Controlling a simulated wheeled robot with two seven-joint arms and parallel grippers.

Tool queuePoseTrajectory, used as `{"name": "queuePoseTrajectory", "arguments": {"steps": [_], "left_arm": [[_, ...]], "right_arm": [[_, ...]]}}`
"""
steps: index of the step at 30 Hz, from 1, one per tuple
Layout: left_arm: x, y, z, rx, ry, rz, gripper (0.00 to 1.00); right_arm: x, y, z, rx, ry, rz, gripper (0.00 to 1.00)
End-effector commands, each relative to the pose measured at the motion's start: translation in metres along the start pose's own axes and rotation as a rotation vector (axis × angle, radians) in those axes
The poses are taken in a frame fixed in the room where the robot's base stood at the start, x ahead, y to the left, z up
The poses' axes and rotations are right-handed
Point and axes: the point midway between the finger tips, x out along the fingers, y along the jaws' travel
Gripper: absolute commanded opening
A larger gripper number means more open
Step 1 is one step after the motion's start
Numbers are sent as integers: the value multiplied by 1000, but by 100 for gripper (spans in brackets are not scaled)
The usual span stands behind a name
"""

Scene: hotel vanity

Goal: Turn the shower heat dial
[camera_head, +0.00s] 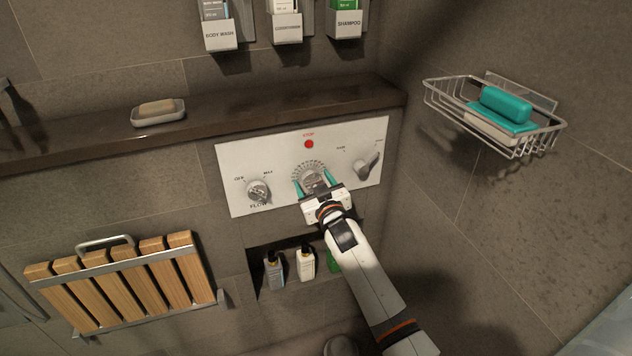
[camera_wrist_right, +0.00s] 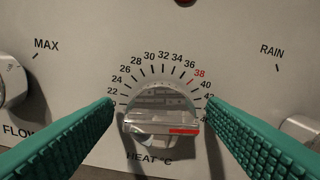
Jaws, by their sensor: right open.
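The shower heat dial (camera_head: 313,180) is a round metal knob in the middle of a white control panel (camera_head: 234,163), with a ring of temperature marks above it. In the right wrist view the dial (camera_wrist_right: 160,115) has a clear grip bar with a red mark on its right side, above the label HEAT °C. The number 38 is printed in red. My right gripper (camera_head: 316,185) is open, its teal fingers on either side of the dial. In the wrist view a finger stands to the left and one to the right, with the dial between them; contact cannot be told. My left gripper is not visible.
The flow knob (camera_head: 258,191) is left of the dial, and a lever knob (camera_head: 368,164) is right of it. A red stop button (camera_head: 309,144) is above. A dark ledge (camera_head: 240,113) with a soap dish (camera_head: 158,119) runs over the panel. Bottles (camera_head: 305,264) stand in a niche below.

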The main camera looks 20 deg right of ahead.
Motion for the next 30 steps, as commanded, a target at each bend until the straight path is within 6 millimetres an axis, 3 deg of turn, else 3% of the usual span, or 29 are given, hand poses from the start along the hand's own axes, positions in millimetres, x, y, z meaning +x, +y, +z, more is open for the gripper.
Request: {"name": "queuePoseTrajectory", "arguments": {"steps": [6, 15, 30], "left_arm": [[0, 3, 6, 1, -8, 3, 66], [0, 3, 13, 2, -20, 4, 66], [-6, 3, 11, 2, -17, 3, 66]], "right_arm": [[1, 0, 0, 0, 0, 0, 66], [0, 0, 0, -1, 0, -1, 22], [0, -3, 2, -109, -1, -3, 22]]}}
